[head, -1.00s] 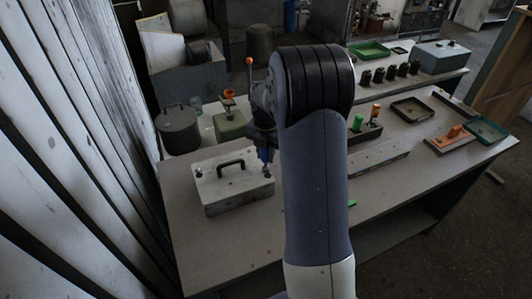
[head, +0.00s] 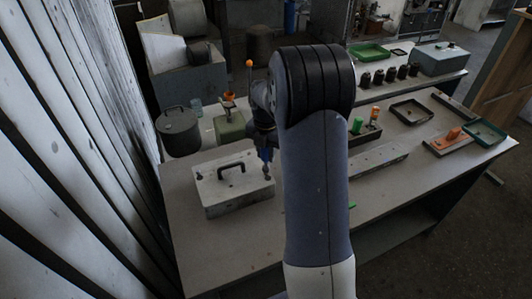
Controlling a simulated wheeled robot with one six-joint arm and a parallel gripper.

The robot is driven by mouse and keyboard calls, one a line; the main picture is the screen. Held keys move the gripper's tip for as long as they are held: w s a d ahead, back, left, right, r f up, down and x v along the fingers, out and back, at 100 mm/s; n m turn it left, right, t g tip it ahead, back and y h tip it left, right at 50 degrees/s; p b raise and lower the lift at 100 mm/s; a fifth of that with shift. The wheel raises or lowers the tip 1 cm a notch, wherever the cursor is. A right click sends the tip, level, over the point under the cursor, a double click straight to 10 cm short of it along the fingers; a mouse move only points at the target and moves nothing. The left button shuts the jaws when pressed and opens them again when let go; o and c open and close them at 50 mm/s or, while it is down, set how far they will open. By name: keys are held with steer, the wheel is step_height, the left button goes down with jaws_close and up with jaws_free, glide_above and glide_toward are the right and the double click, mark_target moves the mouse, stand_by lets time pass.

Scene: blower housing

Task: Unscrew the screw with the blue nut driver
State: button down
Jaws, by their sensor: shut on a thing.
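A pale grey box-shaped housing (head: 222,200) with a black handle (head: 231,166) on its lid stands on the near table. My gripper (head: 264,141), partly hidden behind my arm, is over the housing's right end. It is shut on the blue nut driver (head: 267,155), which points down. The driver's tip is at or just above the right end of the lid. Whether it touches a screw there is too small to tell.
A dark round pot (head: 179,132) and a green block (head: 229,126) stand behind the housing. A rack with green and orange handles (head: 365,128), trays (head: 412,111) and an orange-topped block (head: 448,140) lie to the right. The table front (head: 230,255) is clear.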

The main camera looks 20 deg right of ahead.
steer(key=shift+r, duration=3.25)
steer(key=shift+f, duration=0.1)
